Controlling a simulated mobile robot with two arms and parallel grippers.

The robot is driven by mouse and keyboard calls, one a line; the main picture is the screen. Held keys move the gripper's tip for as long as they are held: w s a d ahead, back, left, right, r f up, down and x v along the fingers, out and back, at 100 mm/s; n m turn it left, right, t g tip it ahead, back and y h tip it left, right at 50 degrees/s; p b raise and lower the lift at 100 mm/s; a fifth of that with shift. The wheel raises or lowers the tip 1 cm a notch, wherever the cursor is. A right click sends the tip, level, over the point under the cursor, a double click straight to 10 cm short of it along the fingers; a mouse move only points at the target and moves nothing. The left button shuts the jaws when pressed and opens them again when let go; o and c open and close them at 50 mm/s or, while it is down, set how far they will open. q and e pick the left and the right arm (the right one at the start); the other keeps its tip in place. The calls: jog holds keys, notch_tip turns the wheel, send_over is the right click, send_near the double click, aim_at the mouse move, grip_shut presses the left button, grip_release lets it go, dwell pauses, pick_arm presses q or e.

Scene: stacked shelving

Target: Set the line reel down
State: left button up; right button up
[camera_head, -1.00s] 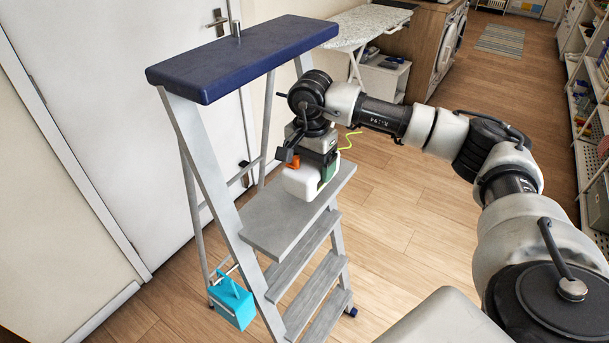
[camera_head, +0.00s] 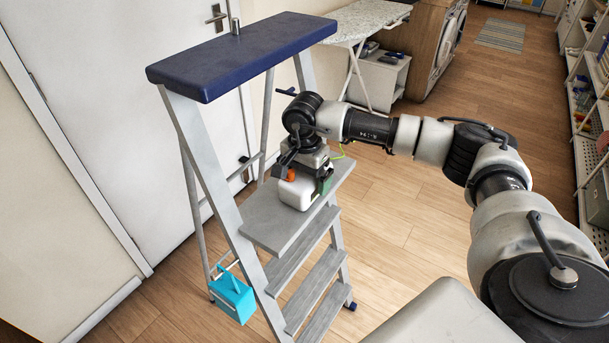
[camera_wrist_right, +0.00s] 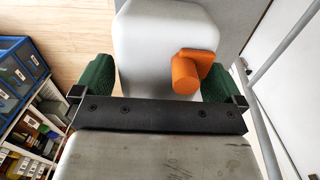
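The line reel (camera_head: 296,192) is a white rounded body with an orange knob. A thin yellow-green line shows behind it. My right gripper (camera_head: 308,180) points down with the reel between its green-padded fingers. In the right wrist view, the reel (camera_wrist_right: 165,40) fills the space between the pads (camera_wrist_right: 160,85), with the orange knob near the right pad. The reel is at the ladder's grey upper step (camera_head: 262,222); I cannot tell whether it touches it. My left gripper is not in view.
The ladder's blue top (camera_head: 240,55) stands above and behind the step, with a ladder leg close to the left. A cyan box (camera_head: 232,298) hangs low on the ladder's left side. The step's front-left part is bare.

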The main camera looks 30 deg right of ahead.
jog(key=shift+r, duration=0.45)
notch_tip(320, 180, up, 11)
jog(key=b, duration=0.1)
jog(key=shift+r, duration=0.2)
jog(key=shift+s+f, duration=0.1)
dwell(0.4)
